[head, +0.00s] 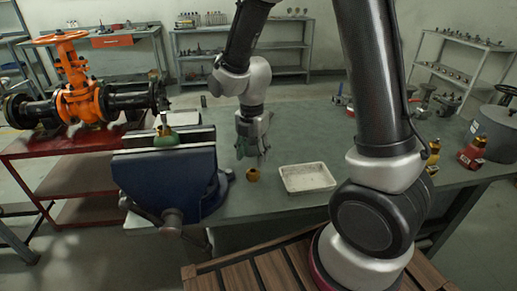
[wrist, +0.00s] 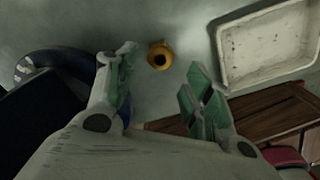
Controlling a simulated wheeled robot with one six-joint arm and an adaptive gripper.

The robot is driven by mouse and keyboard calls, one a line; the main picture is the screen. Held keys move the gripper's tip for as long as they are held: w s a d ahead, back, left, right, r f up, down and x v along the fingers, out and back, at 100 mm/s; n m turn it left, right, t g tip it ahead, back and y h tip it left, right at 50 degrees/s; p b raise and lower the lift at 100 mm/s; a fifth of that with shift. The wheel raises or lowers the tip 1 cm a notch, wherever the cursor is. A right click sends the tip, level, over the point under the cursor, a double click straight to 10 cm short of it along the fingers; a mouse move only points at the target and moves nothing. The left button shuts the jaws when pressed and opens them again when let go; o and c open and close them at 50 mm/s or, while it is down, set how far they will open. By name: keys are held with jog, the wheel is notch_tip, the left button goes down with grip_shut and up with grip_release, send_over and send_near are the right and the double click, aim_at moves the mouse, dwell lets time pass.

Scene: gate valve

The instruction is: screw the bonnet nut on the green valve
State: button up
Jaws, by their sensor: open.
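The green valve (head: 167,137) is held in the jaws of the blue vise (head: 167,178) at the left of the bench, with a stem standing up from it. A small brass-yellow nut (head: 253,174) lies on the bench between the vise and the white tray. In the wrist view the nut (wrist: 160,56) shows its dark hole, beyond and between my fingertips. My gripper (head: 251,148) points down above the bench, right of the vise and behind the nut. In the wrist view my gripper (wrist: 158,92) has its green-padded fingers spread and empty. The valve is not visible in the wrist view.
The white tray (head: 307,190) lies right of the nut and also shows in the wrist view (wrist: 226,50). An orange gate valve (head: 80,98) stands on a red cart at left. Red and yellow valves (head: 472,154) stand at the bench's right. The vise's handle (head: 150,215) juts out in front.

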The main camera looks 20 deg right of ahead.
aim_at(253, 169)
jog(key=shift+f, duration=3.3)
jog(key=c, duration=1)
jog(key=shift+o, duration=0.2)
jog(key=shift+r, duration=0.1)
jog(key=shift+s+r, duration=0.1)
jog(key=shift+r, duration=2.3)
